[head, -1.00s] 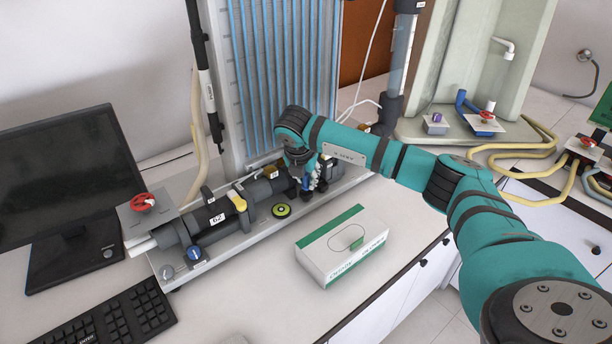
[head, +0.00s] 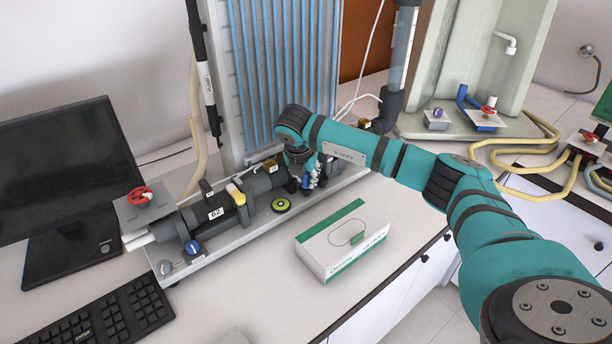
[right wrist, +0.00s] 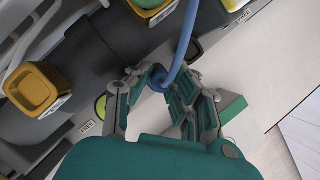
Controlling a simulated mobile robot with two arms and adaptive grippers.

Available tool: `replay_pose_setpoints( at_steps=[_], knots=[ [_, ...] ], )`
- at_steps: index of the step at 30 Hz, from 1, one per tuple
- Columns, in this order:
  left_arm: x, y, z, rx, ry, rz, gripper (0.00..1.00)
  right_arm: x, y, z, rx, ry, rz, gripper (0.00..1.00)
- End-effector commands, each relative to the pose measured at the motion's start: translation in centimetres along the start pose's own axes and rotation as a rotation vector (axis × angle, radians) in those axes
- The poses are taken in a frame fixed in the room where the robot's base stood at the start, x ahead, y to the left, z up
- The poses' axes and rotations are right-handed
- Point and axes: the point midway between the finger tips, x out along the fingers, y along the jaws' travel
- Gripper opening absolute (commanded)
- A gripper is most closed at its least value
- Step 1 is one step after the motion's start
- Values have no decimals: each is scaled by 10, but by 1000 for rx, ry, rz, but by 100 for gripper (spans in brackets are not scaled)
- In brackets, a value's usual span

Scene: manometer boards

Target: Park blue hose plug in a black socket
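My right gripper (right wrist: 160,80) points down at the dark pipe assembly (head: 262,186) in front of the manometer board. Its two fingers close in from both sides on the blue hose plug (right wrist: 157,82) and appear shut on it. A blue hose (right wrist: 185,38) runs up from the plug in the right wrist view. In the head view my right gripper (head: 304,182) is small and mostly hidden by its own wrist. The plug's lower end is hidden, so I cannot tell whether it sits in a socket. My left gripper is out of view.
A white and green box (head: 343,243) lies on the bench in front of the rail. A black and yellow-green disc (head: 281,205) lies nearer the pipe. A yellow-brown fitting (right wrist: 34,88) and a small "FREE" label (right wrist: 90,128) are close to the gripper.

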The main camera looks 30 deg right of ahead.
Motion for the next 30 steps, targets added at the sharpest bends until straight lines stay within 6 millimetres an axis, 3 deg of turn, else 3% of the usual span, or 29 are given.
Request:
replay_pose_setpoints(
  at_steps=[1,6,17,20,30],
  knots=[
    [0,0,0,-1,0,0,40,0,0,0,0,0,0,25],
    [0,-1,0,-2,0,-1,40,0,1,0,0,0,2,45],
    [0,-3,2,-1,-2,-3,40,-5,2,1,0,-2,6,45],
    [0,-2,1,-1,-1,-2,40,-16,2,1,1,-3,6,45],
    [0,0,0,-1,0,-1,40,-86,0,1,1,-1,4,45]
  ],
)
